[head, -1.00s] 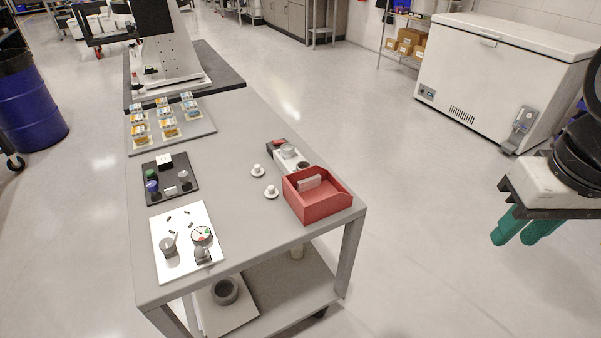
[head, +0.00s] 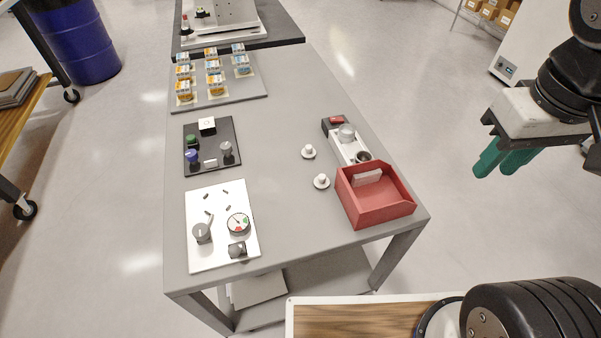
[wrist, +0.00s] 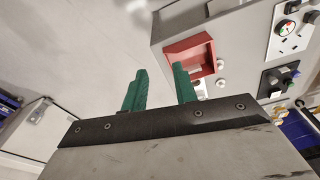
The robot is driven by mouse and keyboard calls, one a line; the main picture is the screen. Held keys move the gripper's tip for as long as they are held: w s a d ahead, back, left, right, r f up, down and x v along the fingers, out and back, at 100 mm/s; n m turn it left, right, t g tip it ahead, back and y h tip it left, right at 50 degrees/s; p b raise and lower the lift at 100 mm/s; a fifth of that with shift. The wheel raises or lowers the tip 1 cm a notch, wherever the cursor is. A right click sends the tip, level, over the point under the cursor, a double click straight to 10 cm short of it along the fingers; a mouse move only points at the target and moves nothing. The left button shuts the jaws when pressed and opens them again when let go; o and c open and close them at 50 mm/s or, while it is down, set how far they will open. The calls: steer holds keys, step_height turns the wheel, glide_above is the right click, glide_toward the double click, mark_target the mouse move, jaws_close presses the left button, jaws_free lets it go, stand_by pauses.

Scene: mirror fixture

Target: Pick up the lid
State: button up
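Two small white round pieces with knobs, which look like lids, lie on the grey table: one farther back (head: 308,152) and one nearer (head: 322,182), just left of the red bin (head: 378,207). I cannot tell which is the task's lid. Behind the bin is a white holder (head: 343,151) with a grey domed piece (head: 346,131) and a dark round opening (head: 363,156). My gripper (head: 503,160) has green fingers, held right of the table and apart from everything. In the wrist view, the fingers (wrist: 160,85) are spread with nothing between them.
The red bin has raised walls and holds a pale block (head: 367,177). A white panel with a gauge (head: 222,226), a black panel with knobs (head: 211,146) and a grey tray of small boxes (head: 217,82) occupy the left side. The middle of the tabletop (head: 275,130) is clear.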

steer(key=w+a+f+n, duration=0.3)
steer(key=w+a+n, duration=0.2)
steer(key=w+n, duration=0.4)
steer(key=n+g, duration=0.1)
steer(key=n, duration=1.9)
glide_above(323, 176)
steer(key=f, duration=1.4)
steer(key=shift+w+a+f, duration=0.1)
steer(key=shift+w+f, duration=0.1)
steer(key=shift+f, duration=0.15)
steer(key=f, duration=0.7)
steer(key=shift+s+f, duration=0.15)
steer(key=shift+s, duration=0.05)
steer(key=shift+f, duration=0.4)
jaws_close()
